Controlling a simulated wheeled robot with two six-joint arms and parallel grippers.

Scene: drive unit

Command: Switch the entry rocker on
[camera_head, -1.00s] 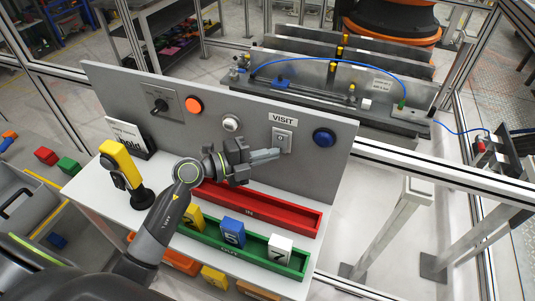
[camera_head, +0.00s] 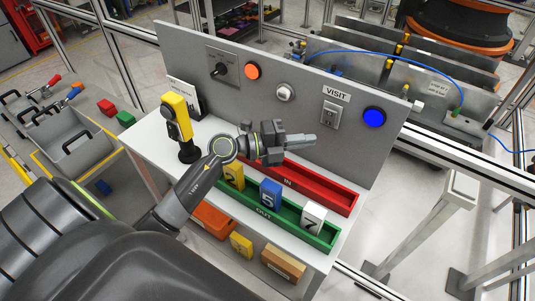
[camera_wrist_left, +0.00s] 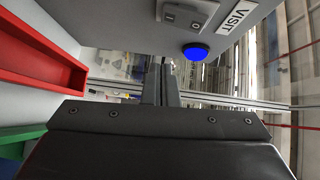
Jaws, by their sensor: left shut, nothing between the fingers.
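The rocker (camera_head: 330,114) is a light grey switch on the upright grey panel, below the VISIT label (camera_head: 336,94). In the left wrist view the rocker (camera_wrist_left: 187,17) is at the top, with a 0 mark on it. A round blue lamp (camera_head: 374,118), right of the rocker, glows bright blue; it also shows in the left wrist view (camera_wrist_left: 196,51). My left gripper (camera_head: 314,142) is shut and empty, its fingertips below and left of the rocker, apart from it. My right gripper is not in view.
The panel also carries a black rotary switch (camera_head: 220,70), an orange button (camera_head: 253,71) and a white knob (camera_head: 285,92). Below are a red IN tray (camera_head: 338,194) and a green OUT tray (camera_head: 320,235) with numbered tags. A yellow-black device (camera_head: 177,117) stands left.

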